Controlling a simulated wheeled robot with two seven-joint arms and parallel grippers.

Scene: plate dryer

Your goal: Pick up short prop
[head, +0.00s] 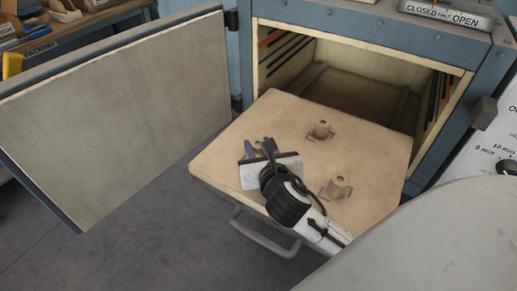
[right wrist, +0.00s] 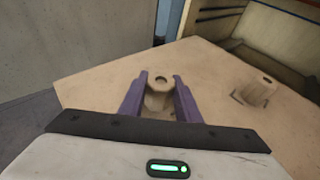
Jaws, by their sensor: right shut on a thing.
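My right gripper (head: 258,148) reaches over the pulled-out beige shelf (head: 280,115) of the dryer. In the right wrist view its two purple fingers (right wrist: 161,100) are shut on a short beige prop (right wrist: 159,92) with a dark hole in its top. The prop is upright; I cannot tell if its base touches the shelf. In the head view this prop is mostly hidden by the gripper. Two similar short props stand on the shelf, one toward the back (head: 321,130) and one toward the right front (head: 338,187). My left gripper is not in view.
The blue dryer cabinet (head: 345,22) is open behind the shelf, with slots along its inner walls. Its door (head: 120,100) stands wide open at left. A bar handle (head: 262,236) hangs at the shelf's front. A workbench (head: 85,24) is at far left.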

